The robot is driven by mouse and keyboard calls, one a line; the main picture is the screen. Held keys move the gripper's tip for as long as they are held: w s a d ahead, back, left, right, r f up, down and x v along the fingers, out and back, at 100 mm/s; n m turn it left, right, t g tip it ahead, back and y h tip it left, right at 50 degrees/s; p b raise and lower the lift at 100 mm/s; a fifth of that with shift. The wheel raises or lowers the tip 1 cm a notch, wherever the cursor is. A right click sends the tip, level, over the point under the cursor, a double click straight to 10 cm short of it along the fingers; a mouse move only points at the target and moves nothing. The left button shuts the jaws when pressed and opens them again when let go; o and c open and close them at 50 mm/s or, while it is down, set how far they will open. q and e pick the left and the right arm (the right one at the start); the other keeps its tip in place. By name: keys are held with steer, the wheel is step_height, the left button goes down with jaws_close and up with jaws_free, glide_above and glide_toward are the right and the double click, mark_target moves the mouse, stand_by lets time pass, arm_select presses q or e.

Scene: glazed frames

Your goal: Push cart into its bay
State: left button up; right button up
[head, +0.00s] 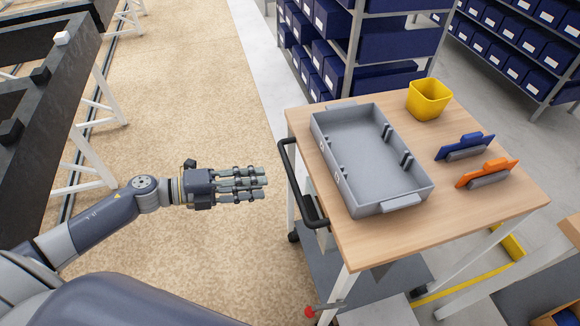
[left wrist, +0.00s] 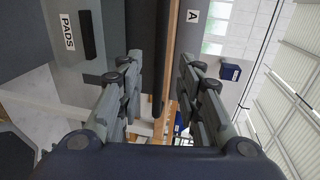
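The cart has a wooden top (head: 460,218), white legs and a black push handle (head: 302,190) on its left side. My left gripper (head: 262,182) is left of the handle, pointing at it, with a small gap between them in the head view. In the left wrist view its two jaws (left wrist: 158,95) are apart and empty. A dark upright bar, probably the handle (left wrist: 158,45), shows between them. Yellow floor marking (head: 470,283) shows behind and under the cart's right side; whether it outlines the bay is unclear. My right gripper is not in view.
On the cart are a grey tray (head: 410,200), a yellow bin (head: 428,99), and blue (head: 465,146) and orange (head: 487,173) tools. Shelves of blue bins (head: 385,45) stand behind. Another wooden surface (head: 570,232) is at right. Tan floor (head: 185,100) is clear at left.

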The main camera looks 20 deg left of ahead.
mark_target(293, 178)
arm_select(q)
steer(key=x, duration=0.4)
steer(key=shift+d+r+p, duration=0.2)
steer(key=shift+r+p, duration=0.05)
steer(key=shift+p, duration=0.15)
steer(key=p+x, duration=0.1)
steer(key=x, duration=0.4)
steer(key=shift+w+f, duration=0.15)
steer(key=shift+f, duration=0.05)
steer(key=shift+w+d+f, duration=0.1)
steer(key=shift+w+d, duration=0.1)
steer(key=shift+d, duration=0.1)
jaws_close()
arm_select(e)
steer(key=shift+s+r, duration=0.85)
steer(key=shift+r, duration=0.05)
